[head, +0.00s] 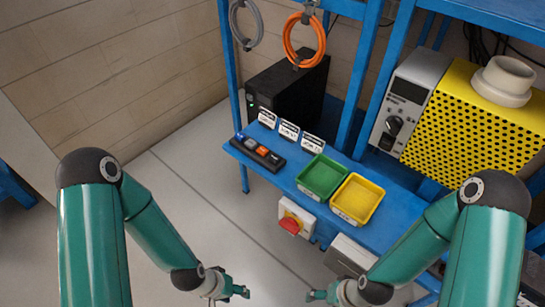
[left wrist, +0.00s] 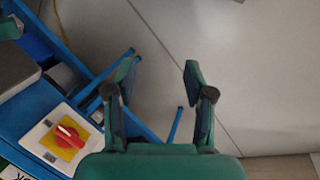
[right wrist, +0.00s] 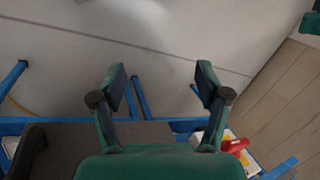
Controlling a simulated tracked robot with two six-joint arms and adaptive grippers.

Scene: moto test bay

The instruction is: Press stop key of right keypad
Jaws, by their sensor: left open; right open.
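A black keypad strip (head: 257,152) lies on the left end of the blue shelf in the head view, with a blue key at its left end and an orange key further right. I cannot tell whether it is one keypad or more, and the key markings are too small to read. My left gripper (head: 240,292) is open and empty, low in the head view and well apart from the strip. Its open fingers show in the left wrist view (left wrist: 160,78). My right gripper (head: 318,295) is open and empty, right of the left one; its fingers show in the right wrist view (right wrist: 160,78).
Label cards (head: 289,130), a green tray (head: 321,178) and a yellow tray (head: 357,199) sit on the shelf (head: 383,236). A red rotary switch (head: 289,225) is on its front. A black case (head: 290,88) and yellow perforated box (head: 470,125) stand behind. Floor is free at left.

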